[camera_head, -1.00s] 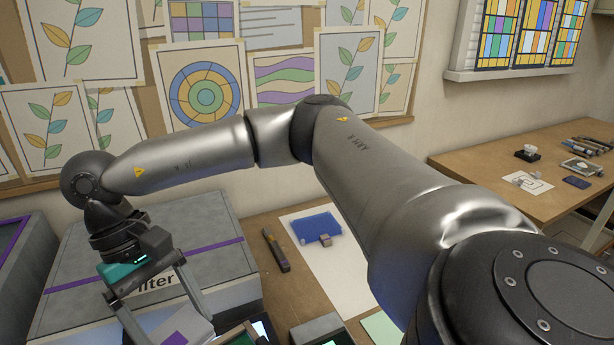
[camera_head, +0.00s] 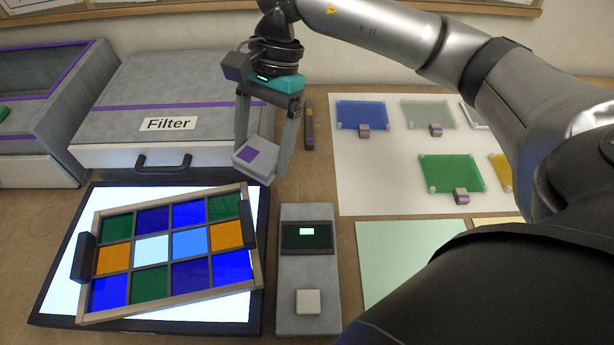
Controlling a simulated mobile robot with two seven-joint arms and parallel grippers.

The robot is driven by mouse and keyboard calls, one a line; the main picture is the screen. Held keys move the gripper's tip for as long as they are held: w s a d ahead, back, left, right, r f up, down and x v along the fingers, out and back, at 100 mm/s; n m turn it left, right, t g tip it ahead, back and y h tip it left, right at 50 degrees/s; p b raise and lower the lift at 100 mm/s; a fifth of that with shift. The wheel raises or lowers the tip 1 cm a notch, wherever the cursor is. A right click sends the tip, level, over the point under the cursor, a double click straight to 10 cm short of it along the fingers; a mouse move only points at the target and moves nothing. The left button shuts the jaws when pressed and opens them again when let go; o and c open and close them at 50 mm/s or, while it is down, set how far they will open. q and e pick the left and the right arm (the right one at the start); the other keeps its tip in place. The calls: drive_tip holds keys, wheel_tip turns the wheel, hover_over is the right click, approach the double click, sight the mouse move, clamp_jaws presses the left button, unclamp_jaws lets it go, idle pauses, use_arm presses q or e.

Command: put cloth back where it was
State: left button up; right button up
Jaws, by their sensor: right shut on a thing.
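A small light grey pad with a purple square on top, which looks like the folded cloth (camera_head: 270,157), is between the fingers of my right gripper (camera_head: 262,162). The gripper is shut on it. The cloth is tilted and appears held above the table, near the top right corner of the framed glass panel (camera_head: 249,210). Its height above the table is hard to tell. My left gripper is out of view.
The glass panel lies askew on a lit light pad (camera_head: 250,315). A grey box marked Filter (camera_head: 185,95) stands behind, with a handle (camera_head: 163,162). A grey device (camera_head: 309,265) sits right of the pad. A white sheet (camera_head: 375,180) holds coloured glass pieces.

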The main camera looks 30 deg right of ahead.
drive_tip(key=w+d+m+t, duration=0.2)
drive_tip(key=d+m+t, duration=0.15)
drive_tip(key=m, duration=0.35)
drive_tip(key=m+t+h, duration=0.1)
drive_tip(key=m+t, duration=0.1)
drive_tip(key=m, duration=0.7)
hover_over(303, 187)
drive_tip(key=s, duration=0.1)
drive_tip(key=f+b, duration=0.1)
drive_tip(key=f, duration=0.4)
drive_tip(key=f+b, duration=0.1)
drive_tip(key=f, duration=0.4)
drive_tip(key=d+f+b, duration=0.1)
drive_tip(key=f, duration=0.3)
drive_tip(key=shift+f, duration=0.4)
drive_tip(key=shift+f+b, duration=0.35)
drive_tip(key=shift+f, duration=1.7)
drive_tip(key=shift+f, duration=0.15)
drive_tip(key=o, duration=1.1)
drive_tip(key=shift+c, duration=0.2)
